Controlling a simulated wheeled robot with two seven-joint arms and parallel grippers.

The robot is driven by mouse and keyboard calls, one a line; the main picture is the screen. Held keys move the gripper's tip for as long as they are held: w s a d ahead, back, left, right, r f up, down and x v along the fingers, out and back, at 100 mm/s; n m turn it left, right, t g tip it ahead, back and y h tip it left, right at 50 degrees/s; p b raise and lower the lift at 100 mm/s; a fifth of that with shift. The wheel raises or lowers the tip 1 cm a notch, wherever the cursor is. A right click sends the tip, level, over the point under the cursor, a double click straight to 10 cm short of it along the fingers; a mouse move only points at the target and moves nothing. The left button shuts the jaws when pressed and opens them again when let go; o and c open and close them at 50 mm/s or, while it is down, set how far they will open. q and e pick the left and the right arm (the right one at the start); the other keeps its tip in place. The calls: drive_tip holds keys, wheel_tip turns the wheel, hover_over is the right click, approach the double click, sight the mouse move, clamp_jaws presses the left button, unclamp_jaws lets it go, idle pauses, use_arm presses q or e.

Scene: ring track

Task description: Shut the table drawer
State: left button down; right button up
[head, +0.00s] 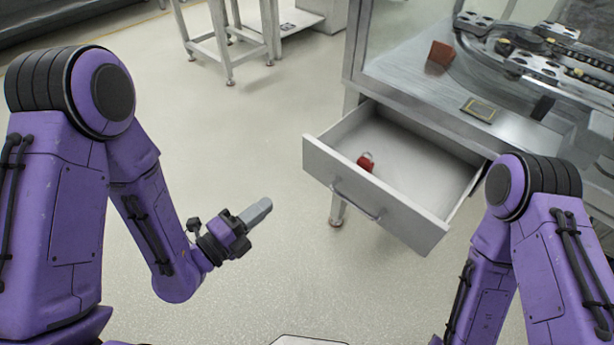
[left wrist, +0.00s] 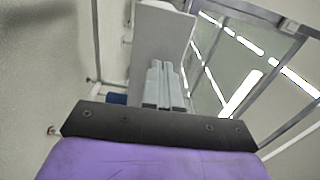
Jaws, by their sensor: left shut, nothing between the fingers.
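The table drawer (head: 375,205) is pulled well out from the front of the steel table (head: 400,85). It has a grey front panel with a bar handle (head: 355,200). A red padlock-like object (head: 366,162) lies inside it. My left gripper (head: 265,207) is shut and empty, to the left of the drawer front and apart from it in the head view. Its closed fingers (left wrist: 165,88) show in the left wrist view, with a pale grey panel behind them that may be the drawer. My right arm comes in at the right, but its gripper is out of the picture.
The tabletop carries a curved track (head: 530,60), a brown-red block (head: 440,54) and a dark card with a yellow outline (head: 479,109). A metal stand (head: 228,45) is at the back. The floor left of the drawer is clear.

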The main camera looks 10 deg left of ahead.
use_arm(q)
drive_tip(key=b, duration=0.7)
approach(317, 164)
drive_tip(key=p+x, duration=0.1)
drive_tip(key=x, duration=0.4)
drive_tip(key=shift+w+d, duration=0.1)
drive_tip(key=shift+w, duration=0.1)
drive_tip(key=shift+w+d+f, duration=0.1)
drive_tip(key=shift+w+d, duration=0.3)
drive_tip(key=shift+w, duration=0.2)
